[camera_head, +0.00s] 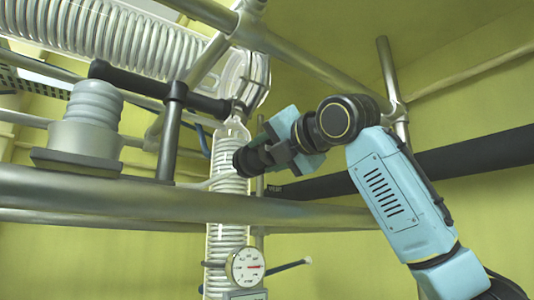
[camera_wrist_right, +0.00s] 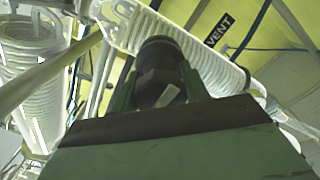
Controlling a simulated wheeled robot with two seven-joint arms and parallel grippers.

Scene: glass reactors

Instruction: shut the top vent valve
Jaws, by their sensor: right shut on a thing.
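The vent valve's dark round knob (camera_wrist_right: 160,68) sits between the two fingers of my right gripper (camera_wrist_right: 158,85) in the right wrist view, and the gripper is shut on it. A black label reading VENT (camera_wrist_right: 219,30) shows just beyond the knob. In the head view my right gripper (camera_head: 265,155) reaches in from the right to the dark knob (camera_head: 243,161), beside the upright glass column. The fingers hide part of the knob, and the valve's inner position cannot be seen. My left gripper is not in view.
A coiled glass condenser (camera_head: 110,35) runs across the top left. The glass column (camera_head: 228,190) stands below its end, with a round gauge (camera_head: 247,266) lower down. A thick metal rail (camera_head: 150,200) crosses in front. Metal frame bars surround the glassware.

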